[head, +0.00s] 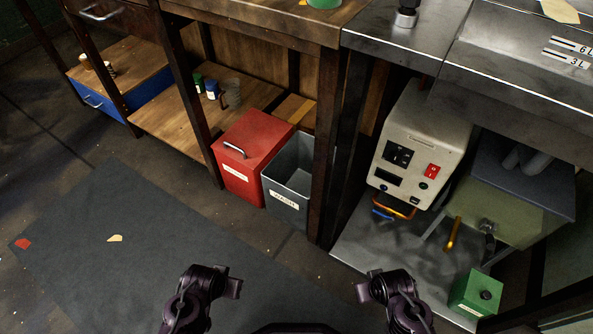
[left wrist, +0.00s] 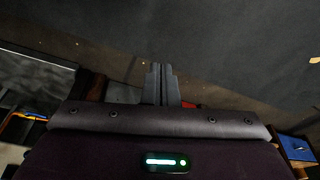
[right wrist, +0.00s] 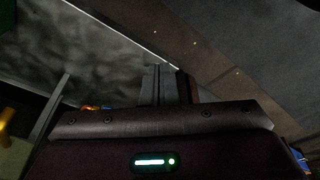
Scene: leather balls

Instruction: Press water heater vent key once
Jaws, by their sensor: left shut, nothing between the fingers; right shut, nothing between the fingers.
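No label for a water heater or vent key is readable. A beige box (head: 416,150) with black sockets, a red switch (head: 432,171), a dark slot and small dark buttons stands under the steel counter. My left gripper (left wrist: 160,68) is shut and empty in the left wrist view, over dark floor. My right gripper (right wrist: 158,69) is shut and empty in the right wrist view, near the metal shelf edge. In the head view both arms are at the bottom, apart from the boxes.
A steel counter (head: 400,45) overhangs the beige box. Dark posts (head: 328,150) stand left of it. An olive tank-like box (head: 498,212) with an orange handle (head: 453,235) is at right. A red bin (head: 245,160) and grey bin (head: 287,180) stand left. The grey mat (head: 130,260) is mostly clear.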

